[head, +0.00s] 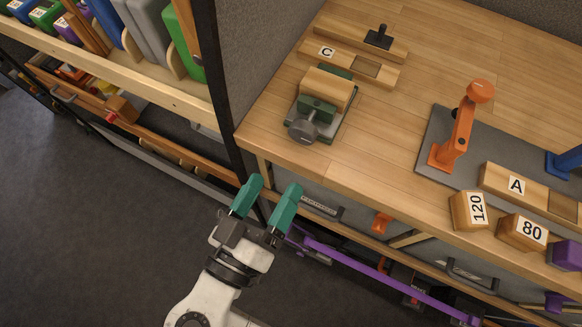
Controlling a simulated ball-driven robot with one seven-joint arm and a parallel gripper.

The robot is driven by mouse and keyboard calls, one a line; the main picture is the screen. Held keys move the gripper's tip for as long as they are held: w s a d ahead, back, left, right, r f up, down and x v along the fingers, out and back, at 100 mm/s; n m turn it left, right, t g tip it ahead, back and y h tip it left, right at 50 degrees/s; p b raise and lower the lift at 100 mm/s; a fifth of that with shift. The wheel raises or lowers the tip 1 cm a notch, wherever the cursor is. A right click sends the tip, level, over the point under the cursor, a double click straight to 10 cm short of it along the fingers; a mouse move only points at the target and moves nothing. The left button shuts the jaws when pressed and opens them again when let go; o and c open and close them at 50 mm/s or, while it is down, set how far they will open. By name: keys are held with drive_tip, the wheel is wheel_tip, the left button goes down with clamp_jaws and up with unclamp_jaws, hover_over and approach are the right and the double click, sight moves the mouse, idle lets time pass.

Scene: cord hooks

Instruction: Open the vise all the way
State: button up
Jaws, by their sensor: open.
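The vise (318,112) is green and grey and stands on the wooden bench near its left front corner. A wooden block (327,86) sits at its jaws; I cannot tell whether it is clamped or only resting there. A round grey knob or handle (303,127) is at the vise's front end, facing the bench edge. My gripper (268,187) has two teal fingers. It is open and empty, in front of the bench's front edge, below and left of the vise in the picture, and apart from it.
The bench (390,125) holds a wooden piece marked C (328,52), an orange lever (462,125) on a grey plate, a piece marked A (517,186), and blocks marked 120 (468,210) and 80 (522,232). A dark post (222,100) and shelves stand left. A purple strip (385,275) runs below the bench.

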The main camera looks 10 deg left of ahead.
sight(300, 138)
drive_tip(key=p+x, duration=0.2)
drive_tip(key=x, duration=0.8)
drive_tip(key=shift+w+d, duration=0.1)
drive_tip(key=shift+w, duration=0.1)
drive_tip(key=shift+w+m, duration=0.2)
drive_tip(key=shift+m, duration=0.1)
drive_tip(key=m+p, duration=0.2)
drive_tip(key=m, duration=0.3)
drive_tip(key=shift+m, duration=0.3)
drive_tip(key=b+v, duration=0.3)
drive_tip(key=v, duration=0.8)
